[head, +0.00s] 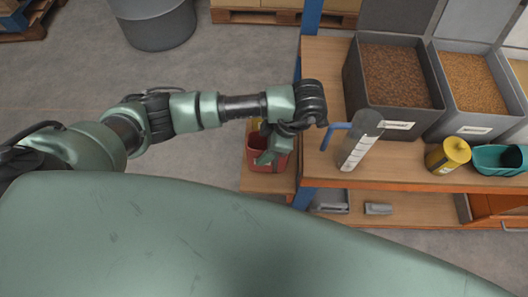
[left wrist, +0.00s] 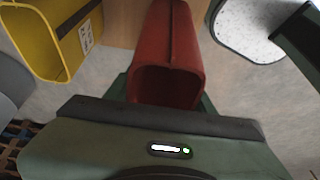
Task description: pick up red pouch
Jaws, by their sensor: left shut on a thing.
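The red pouch (head: 282,164) shows in the head view below my left gripper (head: 268,152), over a small wooden shelf left of the bench. In the left wrist view the red pouch (left wrist: 172,42) is an open-topped red sleeve with its mouth toward the camera. The green fingers of my left gripper (left wrist: 168,98) are on either side of it, shut on it. The gripper hides part of the pouch in the head view. I cannot tell whether the pouch touches the shelf. My right gripper is not in view.
A yellow container (left wrist: 62,38) stands beside the pouch. A blue post (head: 311,18) rises at the bench's left edge.

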